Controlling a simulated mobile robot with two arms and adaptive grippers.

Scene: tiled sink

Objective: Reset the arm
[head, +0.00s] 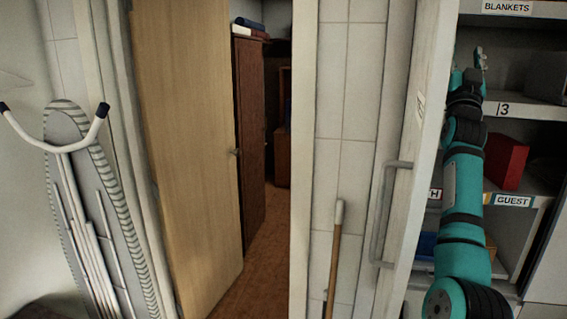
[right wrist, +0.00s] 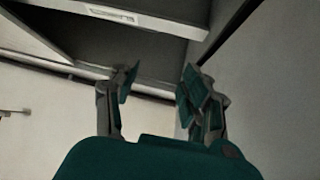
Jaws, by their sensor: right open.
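My right gripper (head: 480,62) is raised at the upper right of the head view, at the end of my teal and black right arm. It is in front of the shelf unit, near the upper compartments. In the right wrist view my right gripper (right wrist: 157,90) has its two fingers spread apart with nothing between them. Beyond the fingers are a pale wall and the underside of a dark shelf. My left gripper and left arm are not in view.
The shelf unit holds a red box (head: 506,161) right of my arm and a grey box (head: 546,76) higher up. An open white cabinet door (head: 424,160) with a handle stands left of my arm. A broom handle (head: 335,250), wooden door (head: 190,150) and ironing board (head: 85,190) are further left.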

